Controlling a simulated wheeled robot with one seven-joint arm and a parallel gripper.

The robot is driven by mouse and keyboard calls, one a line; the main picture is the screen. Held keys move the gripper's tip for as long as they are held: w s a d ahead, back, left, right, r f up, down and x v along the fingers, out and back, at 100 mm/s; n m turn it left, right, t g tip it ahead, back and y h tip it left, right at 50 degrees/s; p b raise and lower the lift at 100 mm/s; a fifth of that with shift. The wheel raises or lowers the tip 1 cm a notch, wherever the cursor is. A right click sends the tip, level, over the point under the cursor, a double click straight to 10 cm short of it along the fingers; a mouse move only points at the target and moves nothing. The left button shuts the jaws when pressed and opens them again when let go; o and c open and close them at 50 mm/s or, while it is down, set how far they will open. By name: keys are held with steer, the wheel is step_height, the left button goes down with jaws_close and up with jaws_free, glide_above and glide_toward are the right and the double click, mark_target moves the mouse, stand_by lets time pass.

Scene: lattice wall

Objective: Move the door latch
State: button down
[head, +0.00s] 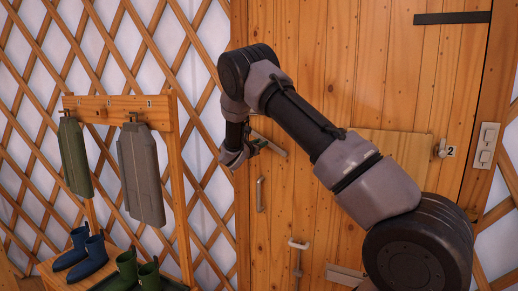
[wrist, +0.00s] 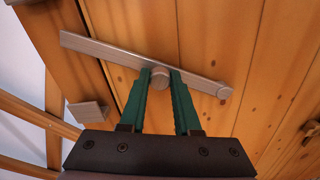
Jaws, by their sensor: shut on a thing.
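The door latch is a grey metal bar (wrist: 112,52) on the wooden door, with a round knob (wrist: 159,80) near its middle and a round end piece at its right. In the head view the bar (head: 275,149) slants down to the right, part hidden by my gripper. My gripper (wrist: 160,74) has its two green fingers on either side of the knob and is shut on it. The gripper also shows in the head view (head: 255,145), at the door's left edge. A small block-like bracket (wrist: 89,114) sits left of the fingers, apart from the bar.
The wooden door (head: 330,60) has a vertical handle (head: 260,195) below the latch and a lever-like fitting (head: 298,245) lower down. A rack (head: 100,104) with hanging garments and several boots stands left. A switch plate (head: 485,146) is at right.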

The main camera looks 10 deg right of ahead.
steer(key=shift+s+d+r+m, duration=0.15)
steer(key=shift+d+r+m, duration=0.1)
steer(key=shift+r+m, duration=0.5)
steer(key=c, duration=0.6)
jaws_free()
steer(key=shift+s+f, duration=0.1)
steer(key=shift+s, duration=0.05)
steer(key=v, duration=1)
steer(key=shift+s+a, duration=0.2)
steer(key=shift+s, duration=0.05)
